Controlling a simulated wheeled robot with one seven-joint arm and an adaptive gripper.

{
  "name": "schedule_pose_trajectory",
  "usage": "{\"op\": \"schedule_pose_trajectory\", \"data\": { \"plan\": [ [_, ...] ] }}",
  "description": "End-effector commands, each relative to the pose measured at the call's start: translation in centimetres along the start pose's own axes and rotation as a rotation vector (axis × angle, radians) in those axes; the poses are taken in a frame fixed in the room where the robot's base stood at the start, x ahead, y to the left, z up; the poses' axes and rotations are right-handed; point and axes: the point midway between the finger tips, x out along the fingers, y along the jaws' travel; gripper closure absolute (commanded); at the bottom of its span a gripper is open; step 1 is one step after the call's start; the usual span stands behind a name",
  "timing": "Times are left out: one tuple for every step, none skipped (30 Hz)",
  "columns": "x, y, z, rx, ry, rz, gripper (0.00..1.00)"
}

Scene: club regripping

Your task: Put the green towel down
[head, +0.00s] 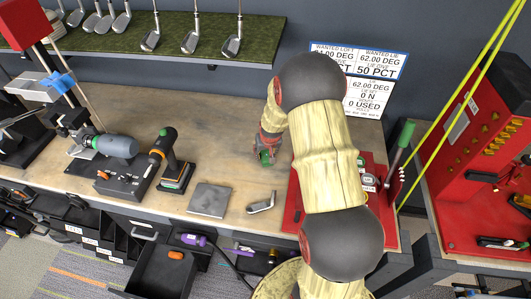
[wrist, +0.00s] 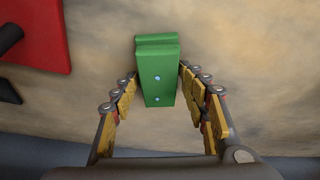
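In the head view, my gripper (head: 266,150) points down at the middle of the workbench, with the green towel (head: 266,157) low at the fingertips, close to the bench top. My arm hides part of this area. Whether the towel touches the bench is hard to tell.
The wooden workbench (head: 235,165) is clear around my gripper. A grey square plate (head: 209,200) and a club head (head: 262,203) lie toward the front. An open drawer (head: 165,270) juts out below.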

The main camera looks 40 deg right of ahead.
Motion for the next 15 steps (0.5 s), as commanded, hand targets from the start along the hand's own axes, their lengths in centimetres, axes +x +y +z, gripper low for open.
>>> {"op": "schedule_pose_trajectory", "data": {
  "plan": [
    [0.07,-0.01,0.17,0.0,-0.003,0.0,0.5],
    [0.07,-0.01,0.17,0.0,-0.003,0.0,0.49],
    [0.07,-0.01,0.16,0.0,-0.003,0.0,0.48],
    [0.06,-0.01,0.16,0.0,-0.003,0.0,0.48],
    [0.06,-0.01,0.15,0.0,-0.003,0.0,0.48],
    [0.05,-0.01,0.14,0.0,-0.003,0.0,0.48],
    [0.05,-0.01,0.13,0.0,-0.003,0.0,0.48],
    [0.05,-0.01,0.13,0.0,-0.002,0.0,0.48],
    [0.04,-0.01,0.12,0.0,-0.002,0.0,0.48],
    [0.02,-0.01,0.11,0.0,-0.002,0.0,0.48],
    [-0.03,-0.01,0.08,0.0,-0.002,0.0,0.48],
    [-0.14,-0.01,0.03,0.0,-0.002,0.0,0.48],
    [-0.28,-0.01,-0.04,0.0,-0.002,0.0,0.48],
    [-0.47,-0.01,-0.13,0.0,-0.001,0.0,0.48],
    [-0.86,-0.01,-0.25,0.0,0.0,0.0,0.48]
  ]
}}
